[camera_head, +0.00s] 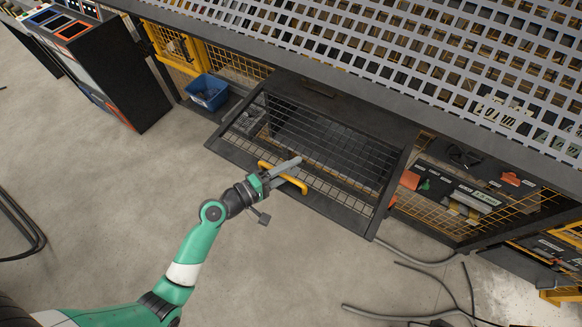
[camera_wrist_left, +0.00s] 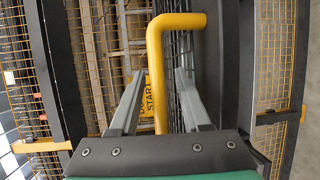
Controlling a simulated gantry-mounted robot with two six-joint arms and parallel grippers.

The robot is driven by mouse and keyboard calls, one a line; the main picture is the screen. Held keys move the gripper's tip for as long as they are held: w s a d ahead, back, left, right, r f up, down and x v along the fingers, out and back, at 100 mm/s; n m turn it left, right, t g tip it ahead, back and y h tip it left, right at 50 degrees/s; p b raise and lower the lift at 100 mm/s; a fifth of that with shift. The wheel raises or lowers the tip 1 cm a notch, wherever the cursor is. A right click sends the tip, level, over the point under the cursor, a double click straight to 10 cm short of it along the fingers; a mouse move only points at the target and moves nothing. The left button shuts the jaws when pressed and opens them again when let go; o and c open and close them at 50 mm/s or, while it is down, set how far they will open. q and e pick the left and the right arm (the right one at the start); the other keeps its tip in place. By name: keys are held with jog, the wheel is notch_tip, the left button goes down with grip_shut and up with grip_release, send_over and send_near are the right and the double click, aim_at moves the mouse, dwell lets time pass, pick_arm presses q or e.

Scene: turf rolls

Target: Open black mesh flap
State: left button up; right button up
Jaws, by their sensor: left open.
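The black mesh flap (camera_head: 330,138) has a dark frame and sits low under the grey perforated panel. A yellow bar handle (camera_head: 292,183) is fixed near its lower edge. My left gripper (camera_head: 292,164) reaches in from the lower left and is at the handle. In the left wrist view, its two grey fingers (camera_wrist_left: 160,82) stand apart on either side of the yellow handle (camera_wrist_left: 156,65), with visible gaps beside it. I cannot tell how far the flap is swung out. My right gripper is not in view.
A blue bin (camera_head: 208,92) stands left of the flap by a yellow mesh panel (camera_head: 178,48). A black cabinet (camera_head: 115,75) is farther left. Dark cables (camera_head: 415,263) lie on the floor at the lower right. The concrete floor (camera_head: 110,190) around my arm is mostly clear.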

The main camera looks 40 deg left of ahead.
pick_arm(q)
grip_shut()
dwell(1.3)
